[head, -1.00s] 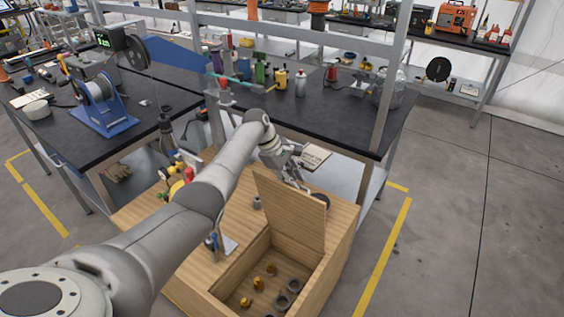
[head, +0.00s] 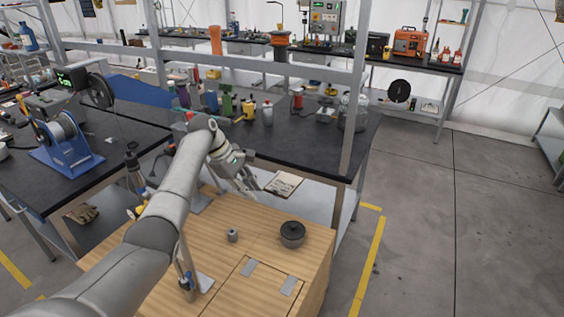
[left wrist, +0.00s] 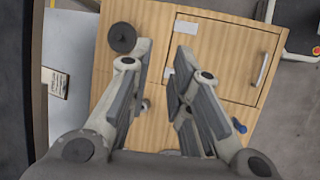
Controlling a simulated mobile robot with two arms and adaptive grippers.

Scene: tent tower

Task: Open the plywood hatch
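The plywood hatch (head: 238,296) lies flat and shut in the top of the wooden box (head: 318,262), with two grey hinge plates (head: 250,267) along its far edge. In the left wrist view the whole hatch (left wrist: 225,55) shows, with a metal handle (left wrist: 262,68) near the edge opposite the hinges. The inside of the box is hidden. My left gripper (head: 248,192) is above the far part of the box top, beyond the hinges and apart from the hatch. Its fingers (left wrist: 164,62) are spread with nothing between them. My right gripper is out of view.
A round black lidded object (head: 292,234) and a small grey cylinder (head: 232,235) stand on the box top beyond the hinges. A stand with a blue part (head: 187,281) rises left of the hatch. A black workbench (head: 310,150) is behind; open floor lies right.

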